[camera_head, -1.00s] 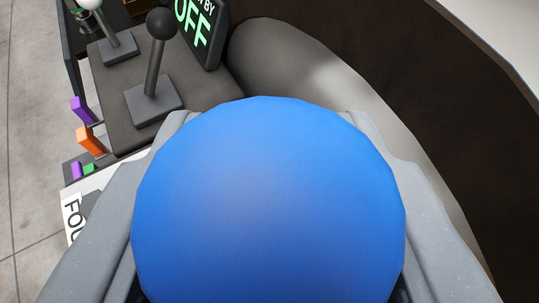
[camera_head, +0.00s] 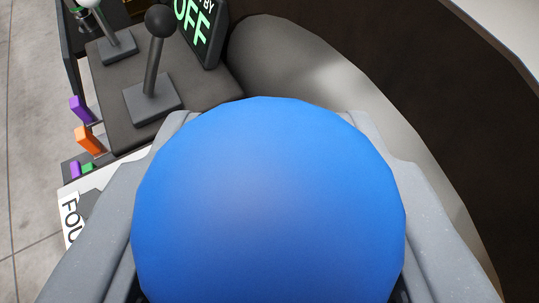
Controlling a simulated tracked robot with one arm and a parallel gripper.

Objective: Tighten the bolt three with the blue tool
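A large blue ball-shaped piece (camera_head: 268,200), which looks like the top of the blue tool, fills the middle of the view. My gripper (camera_head: 270,125) has its grey fingers on both sides of it and is shut on it. The rest of the tool below the ball is hidden. No bolt can be made out; bolt three is not in view or is hidden behind the ball.
A dark console (camera_head: 165,85) at upper left carries a lever with a black knob (camera_head: 160,22), another lever and a screen (camera_head: 200,28) reading "OFF". Orange (camera_head: 88,140) and purple pieces sit left. A white label (camera_head: 72,215) reads "FOU". A grey rounded surface (camera_head: 310,70) and dark wall lie behind.

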